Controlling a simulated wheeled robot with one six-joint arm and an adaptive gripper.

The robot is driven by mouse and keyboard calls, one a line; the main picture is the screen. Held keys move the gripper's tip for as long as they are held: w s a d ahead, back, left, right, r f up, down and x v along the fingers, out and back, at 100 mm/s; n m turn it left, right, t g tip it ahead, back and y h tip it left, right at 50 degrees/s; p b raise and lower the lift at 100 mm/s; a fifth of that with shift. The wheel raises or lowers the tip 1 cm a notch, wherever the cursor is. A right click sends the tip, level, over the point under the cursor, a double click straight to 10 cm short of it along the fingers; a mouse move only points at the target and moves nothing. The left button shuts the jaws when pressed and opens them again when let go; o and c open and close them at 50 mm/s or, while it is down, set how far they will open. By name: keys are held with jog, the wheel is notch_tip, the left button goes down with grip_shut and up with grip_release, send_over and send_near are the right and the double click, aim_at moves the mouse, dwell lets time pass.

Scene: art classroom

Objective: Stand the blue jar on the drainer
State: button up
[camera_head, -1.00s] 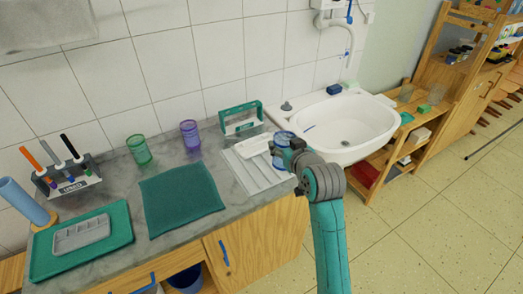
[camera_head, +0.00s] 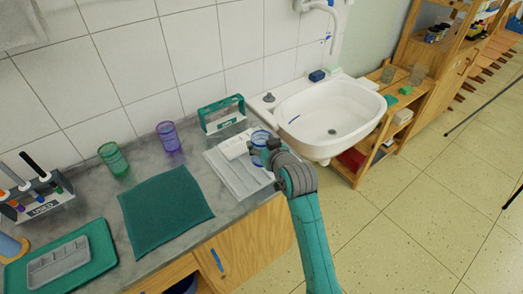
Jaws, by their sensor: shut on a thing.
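The blue jar (camera_head: 260,138) is see-through and looks upright. My gripper (camera_head: 267,149) is shut on it, and the gripper and wrist hide its right and lower parts. The drainer (camera_head: 226,175) is a pale ribbed board on the counter, left of the sink. The jar shows over the drainer's right side. I cannot tell whether its base touches the board.
A white block (camera_head: 234,147) lies on the drainer's back part. A green-and-white rack (camera_head: 222,114) stands behind it. Purple (camera_head: 169,137) and green (camera_head: 113,159) jars stand left, behind a dark green cloth (camera_head: 165,205). The sink (camera_head: 325,115) is right.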

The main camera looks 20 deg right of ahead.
jog(key=shift+f, duration=1.6)
jog(key=shift+f, duration=0.1)
jog(key=o, duration=1.3)
jog(key=v, duration=1.2)
